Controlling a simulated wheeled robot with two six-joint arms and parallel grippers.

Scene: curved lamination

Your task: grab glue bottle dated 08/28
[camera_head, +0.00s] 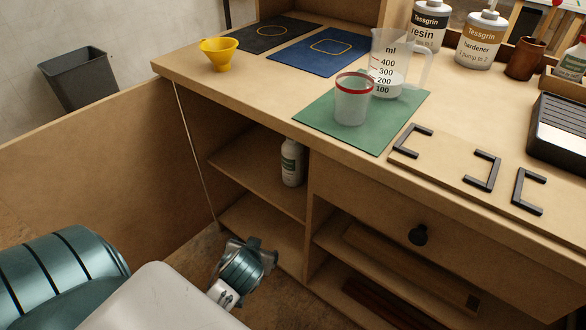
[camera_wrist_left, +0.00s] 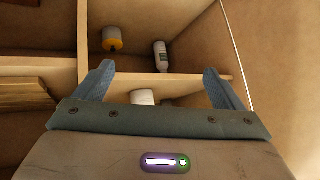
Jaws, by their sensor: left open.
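In the left wrist view a slim white bottle (camera_wrist_left: 161,56) and a white container with a yellow-orange end (camera_wrist_left: 112,38) are on a shelf. A white object (camera_wrist_left: 143,97) is partly hidden below the shelf edge. No date is legible on any of them. My left gripper (camera_wrist_left: 158,68) is open and empty, its fingers spread in front of the shelves. In the head view it (camera_head: 250,252) is low, left of and below the green-labelled bottle. My right gripper is out of view.
The shelf board (camera_head: 250,172) and the divider beside it bound the opening. A drawer with a dark knob (camera_head: 418,235) is to the right. On the benchtop are a yellow funnel (camera_head: 219,53), a cup (camera_head: 353,102), a measuring jug (camera_head: 397,62) and pump bottles (camera_head: 482,38).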

